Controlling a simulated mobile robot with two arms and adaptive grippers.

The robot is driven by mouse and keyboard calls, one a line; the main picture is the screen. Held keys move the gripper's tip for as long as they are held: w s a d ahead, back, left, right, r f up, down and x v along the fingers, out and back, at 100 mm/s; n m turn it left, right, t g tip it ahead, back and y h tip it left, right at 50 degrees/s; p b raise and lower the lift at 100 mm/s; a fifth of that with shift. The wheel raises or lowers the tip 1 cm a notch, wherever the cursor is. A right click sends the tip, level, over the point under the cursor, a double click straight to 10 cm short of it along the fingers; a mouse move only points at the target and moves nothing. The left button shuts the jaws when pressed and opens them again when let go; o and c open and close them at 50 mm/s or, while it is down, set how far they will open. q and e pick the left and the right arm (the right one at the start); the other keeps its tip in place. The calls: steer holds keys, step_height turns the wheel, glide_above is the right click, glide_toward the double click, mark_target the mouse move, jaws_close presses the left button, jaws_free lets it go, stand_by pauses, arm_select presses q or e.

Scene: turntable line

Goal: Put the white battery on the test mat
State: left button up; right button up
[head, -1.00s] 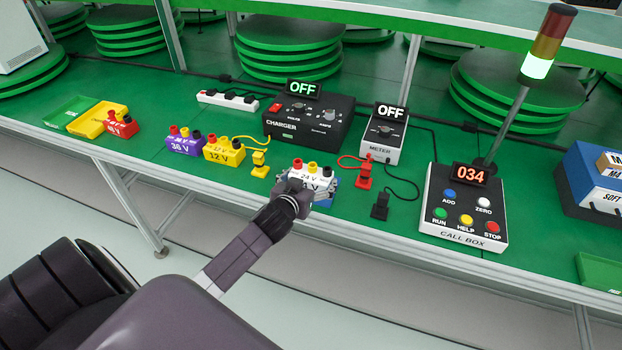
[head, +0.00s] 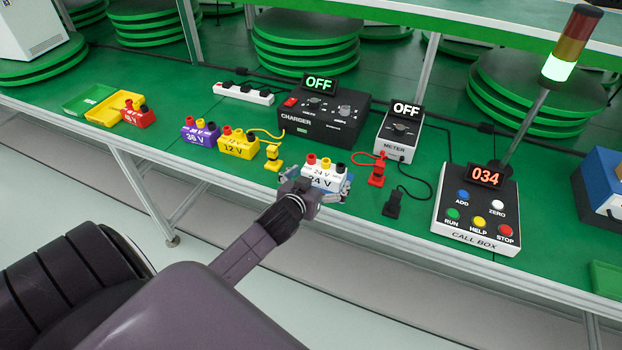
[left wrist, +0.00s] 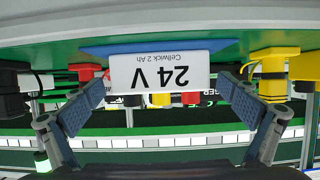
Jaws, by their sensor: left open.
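The white battery (head: 322,181), labelled 24 V with red, yellow and black caps, stands upright on the blue test mat (head: 347,190) at the bench's front. In the left wrist view, which is upside down, the white battery (left wrist: 160,72) rests on the blue mat (left wrist: 222,45). My left gripper (head: 318,192) is at the battery's front side. It is open, with one finger on each side of the battery and gaps showing in the left wrist view (left wrist: 160,100). Most of the mat is hidden under the battery and gripper. My right gripper is not in view.
A yellow 12 V battery (head: 238,146) and purple 36 V battery (head: 200,133) stand to the left. The charger (head: 325,112) and meter (head: 398,132) are behind. A red plug (head: 377,172) and black plug (head: 393,204) lie right, before the call box (head: 477,215).

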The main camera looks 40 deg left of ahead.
arm_select(q)
steer(key=v, duration=0.9)
steer(key=shift+f, duration=0.1)
steer(key=s+d+f+m+g+h, duration=0.15)
steer(key=s+f, duration=0.25)
steer(key=f, duration=0.7)
steer(key=s+d+f+g, duration=0.15)
steer(key=s+f, duration=0.25)
steer(key=f, duration=0.7)
steer(key=s+d+f+m+g, duration=0.1)
steer(key=s+f+g, duration=0.25)
steer(key=f, duration=0.65)
steer(key=s+d+f+g, duration=0.1)
steer(key=s+d+f, duration=0.1)
steer(key=s+f, duration=0.4)
steer(key=s+d+f+m+g+h, duration=0.1)
steer(key=s+f, duration=0.6)
steer(key=s, duration=0.7)
steer(key=s+d+f+m+g, duration=0.1)
steer(key=s+d+f+g, duration=0.2)
steer(key=s+f, duration=0.3)
steer(key=s+d, duration=0.1)
steer(key=s, duration=0.3)
steer(key=shift+d+f, duration=0.3)
